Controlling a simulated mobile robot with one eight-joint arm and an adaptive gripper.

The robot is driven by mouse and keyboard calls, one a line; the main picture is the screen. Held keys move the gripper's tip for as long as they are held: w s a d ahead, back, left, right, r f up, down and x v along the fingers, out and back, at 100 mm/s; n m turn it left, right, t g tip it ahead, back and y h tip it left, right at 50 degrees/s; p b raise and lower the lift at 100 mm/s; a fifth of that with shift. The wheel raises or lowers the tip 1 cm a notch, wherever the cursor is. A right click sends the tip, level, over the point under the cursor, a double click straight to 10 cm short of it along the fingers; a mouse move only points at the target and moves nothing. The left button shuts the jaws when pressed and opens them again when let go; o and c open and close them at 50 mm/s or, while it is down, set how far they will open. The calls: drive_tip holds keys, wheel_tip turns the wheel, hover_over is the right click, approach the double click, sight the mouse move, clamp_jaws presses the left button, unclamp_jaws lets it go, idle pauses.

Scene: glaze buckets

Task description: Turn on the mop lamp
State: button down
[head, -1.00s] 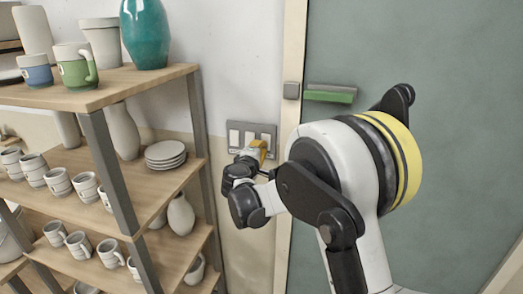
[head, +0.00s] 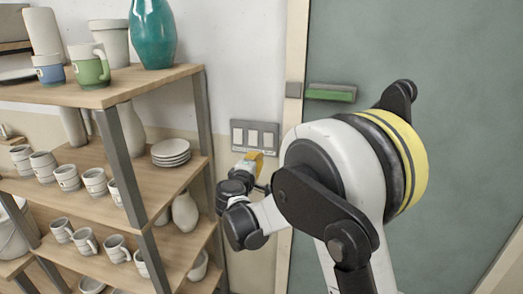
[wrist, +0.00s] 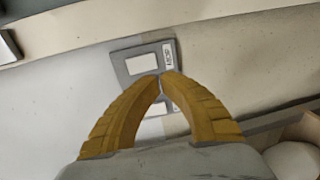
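A grey wall panel (head: 240,124) with three white rocker switches is mounted on the wall between the shelf and the door frame. In the wrist view the panel (wrist: 122,69) shows tilted, with a white switch (wrist: 142,63) and a small label (wrist: 168,54) that I cannot read clearly. My gripper (head: 257,156) is just below the panel's lower edge in the head view. In the wrist view my gripper's yellow fingertips (wrist: 161,76) meet, with nothing between them, and overlap part of the panel. I cannot tell whether they touch it. No lamp is in view.
A wooden shelf (head: 140,85) with mugs, vases and plates stands close on the left of my gripper. A grey-green door (head: 455,120) with a green handle (head: 331,93) is on the right. Bare wall lies above the panel.

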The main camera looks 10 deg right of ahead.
drive_tip(key=s, duration=0.1)
drive_tip(key=s+a, duration=0.1)
drive_tip(key=s, duration=0.1)
drive_tip(key=s+a, duration=0.1)
drive_tip(key=shift+s+a+f+p, duration=0.1)
drive_tip(key=shift+s+f+p, duration=0.15)
drive_tip(key=shift+f+p, duration=0.1)
